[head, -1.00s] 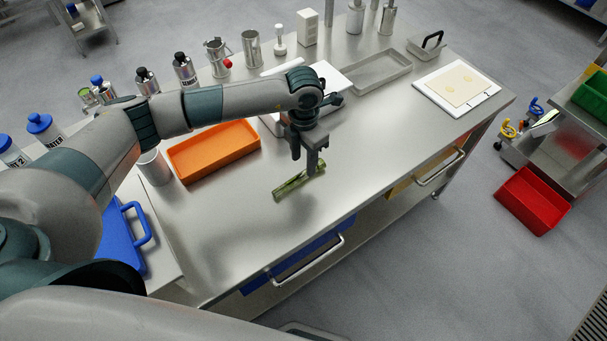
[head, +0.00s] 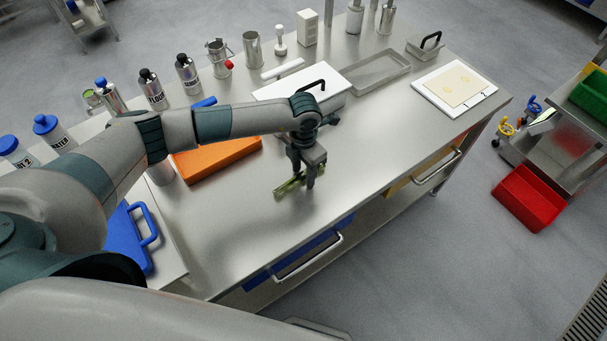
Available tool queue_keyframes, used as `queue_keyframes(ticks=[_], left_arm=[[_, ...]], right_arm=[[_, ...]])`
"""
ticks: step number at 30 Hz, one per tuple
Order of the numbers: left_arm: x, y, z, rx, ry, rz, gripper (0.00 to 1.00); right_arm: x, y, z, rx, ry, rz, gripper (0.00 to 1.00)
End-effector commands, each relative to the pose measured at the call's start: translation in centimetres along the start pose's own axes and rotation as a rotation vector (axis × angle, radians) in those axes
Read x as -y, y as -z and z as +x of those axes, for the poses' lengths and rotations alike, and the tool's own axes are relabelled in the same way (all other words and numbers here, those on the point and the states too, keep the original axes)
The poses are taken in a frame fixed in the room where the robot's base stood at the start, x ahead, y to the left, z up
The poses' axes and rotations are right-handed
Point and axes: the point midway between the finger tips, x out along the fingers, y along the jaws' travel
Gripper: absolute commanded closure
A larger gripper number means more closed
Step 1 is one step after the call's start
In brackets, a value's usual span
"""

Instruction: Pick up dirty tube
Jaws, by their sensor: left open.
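The likely dirty tube is a small greenish, streaked piece (head: 286,188) lying on the steel table (head: 350,155), right of the orange tray. My left gripper (head: 306,182) points down at its right end, fingers apart. The gripper hides part of the piece, and I cannot tell whether the fingers touch it. My right gripper is not in view.
A white box with a black handle (head: 335,92), bottles (head: 188,72), a grey tray (head: 368,72) and a white board (head: 425,92) stand further back. A red bin (head: 530,197) is at the right. The table's front right is clear.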

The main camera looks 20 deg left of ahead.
Motion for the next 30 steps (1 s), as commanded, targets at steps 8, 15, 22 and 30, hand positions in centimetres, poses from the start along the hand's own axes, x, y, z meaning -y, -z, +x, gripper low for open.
queue_keyframes(ticks=[8, 15, 22, 30], left_arm=[[0.0, 0.0, 0.0, 0.000, 0.000, 0.000, 1.00], [0.0, 0.0, -0.1, 0.001, 0.000, 0.000, 1.00], [-0.1, -0.1, -0.8, 0.002, -0.001, 0.001, 1.00], [-0.1, 0.4, -4.1, 0.002, -0.001, 0.001, 1.00]], right_arm=[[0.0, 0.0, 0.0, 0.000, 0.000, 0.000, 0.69], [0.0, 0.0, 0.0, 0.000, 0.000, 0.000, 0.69], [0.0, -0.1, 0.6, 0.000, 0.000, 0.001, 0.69], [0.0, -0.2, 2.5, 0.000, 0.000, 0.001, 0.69]])
